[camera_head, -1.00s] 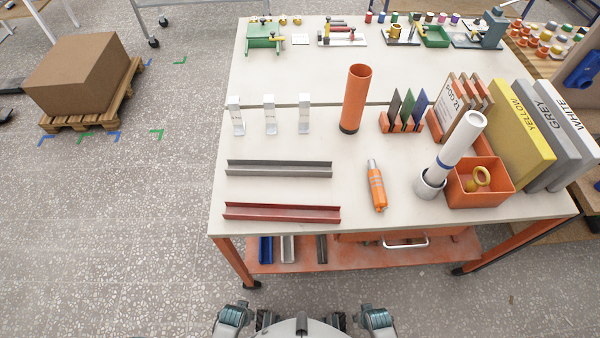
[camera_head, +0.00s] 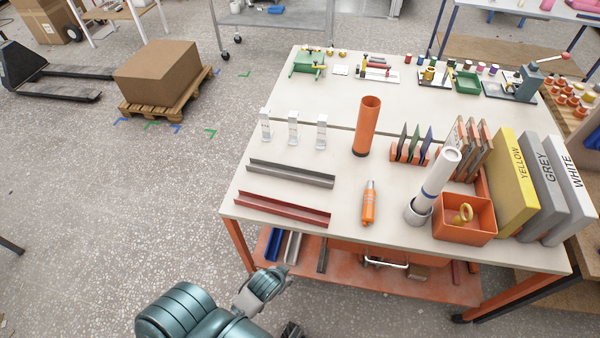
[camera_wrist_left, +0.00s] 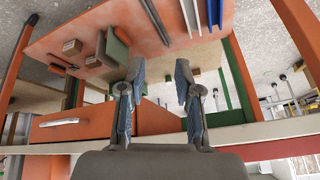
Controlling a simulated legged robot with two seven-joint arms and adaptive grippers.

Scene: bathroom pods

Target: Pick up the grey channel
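A grey channel (camera_head: 290,173) lies on the left part of the table top, behind a red channel (camera_head: 282,209). Another grey channel (camera_head: 322,256) lies on the lower shelf, beside a white and a blue one. In the left wrist view my left gripper (camera_wrist_left: 160,68) is open and empty, with its two fingers apart. It is near the table's front edge and faces the lower shelf, apart from the channels there. In the head view my left arm reaches in at the bottom, in front of the table, and its fingers are not clear. My right gripper does not show.
Open floor lies to the left, with a box (camera_head: 157,70) on a pallet.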

